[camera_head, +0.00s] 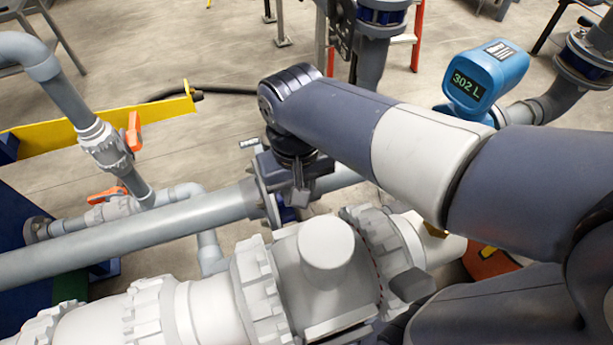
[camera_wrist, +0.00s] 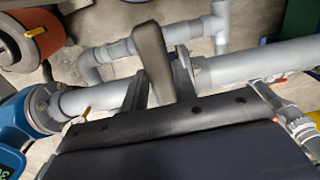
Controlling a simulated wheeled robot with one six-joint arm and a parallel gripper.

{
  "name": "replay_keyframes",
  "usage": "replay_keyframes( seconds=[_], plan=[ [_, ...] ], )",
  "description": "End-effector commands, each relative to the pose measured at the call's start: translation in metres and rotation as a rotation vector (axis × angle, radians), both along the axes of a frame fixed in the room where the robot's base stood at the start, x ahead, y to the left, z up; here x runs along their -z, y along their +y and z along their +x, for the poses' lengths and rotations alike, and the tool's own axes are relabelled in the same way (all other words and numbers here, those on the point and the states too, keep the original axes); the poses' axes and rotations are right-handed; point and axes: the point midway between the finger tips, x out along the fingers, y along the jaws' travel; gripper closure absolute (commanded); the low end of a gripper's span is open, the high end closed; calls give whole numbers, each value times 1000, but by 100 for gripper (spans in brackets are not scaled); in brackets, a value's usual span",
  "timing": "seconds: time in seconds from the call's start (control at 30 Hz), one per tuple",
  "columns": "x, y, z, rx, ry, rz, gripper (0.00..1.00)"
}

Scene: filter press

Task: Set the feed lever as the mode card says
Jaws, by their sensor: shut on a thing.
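A grey-brown lever (camera_wrist: 151,52) stands between the two fingers of my gripper (camera_wrist: 160,82) in the wrist view. My gripper is shut on it, and the lever's broad end sticks out beyond the fingers. In the head view my gripper (camera_head: 291,180) points down at the grey pipe line, beside a flange (camera_head: 264,203). A blue part (camera_head: 287,214) shows just below it. My gripper and arm hide most of the lever and its valve there. I cannot make out a mode card in either view.
A blue meter (camera_head: 487,78) reads "302 L" at the upper right. Orange handles (camera_head: 134,132) sit on the pipes at left, near a yellow beam (camera_head: 60,138). A large pale valve body (camera_head: 325,265) stands close in front. An orange drum-like thing (camera_wrist: 32,38) shows in the wrist view.

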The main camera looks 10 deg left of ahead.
Motion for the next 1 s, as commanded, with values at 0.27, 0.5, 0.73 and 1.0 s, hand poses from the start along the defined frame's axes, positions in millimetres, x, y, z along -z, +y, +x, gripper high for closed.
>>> replay_keyframes(
  seconds=[0.27,0.5,0.73,1.0],
  plan=[
    [-1,11,-5,74,2,5,100],
    [-1,12,-5,85,1,7,100],
    [-1,13,-5,82,0,9,70],
    [-1,12,-5,81,0,6,51]
  ],
)
